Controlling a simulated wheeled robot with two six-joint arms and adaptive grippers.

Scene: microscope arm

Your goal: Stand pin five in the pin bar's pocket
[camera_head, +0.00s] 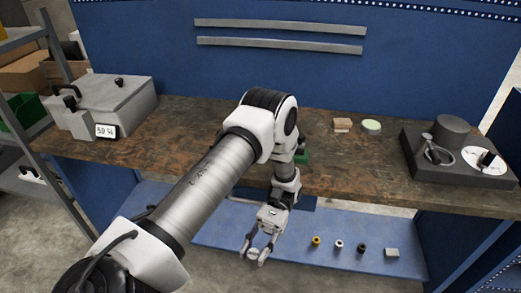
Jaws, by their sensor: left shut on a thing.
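My left gripper (260,254) hangs over the lower blue shelf (215,228), below the bench's front edge. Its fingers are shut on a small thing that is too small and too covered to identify. Several small pieces stand in a row on the shelf to its right: a yellow and dark one (316,241), a pale one (338,245), a dark one (362,248) and a grey block (392,253). I cannot tell which is pin five, nor make out the pin bar's pocket. My right gripper is out of view.
The wooden bench (350,178) runs above the shelf. A grey box (115,98) with a white label stands left. A dark grey fixture (455,150) stands right. A green piece (302,157) shows partly behind my left arm. A small wooden block (342,125) and pale green disc (371,126) lie at the back.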

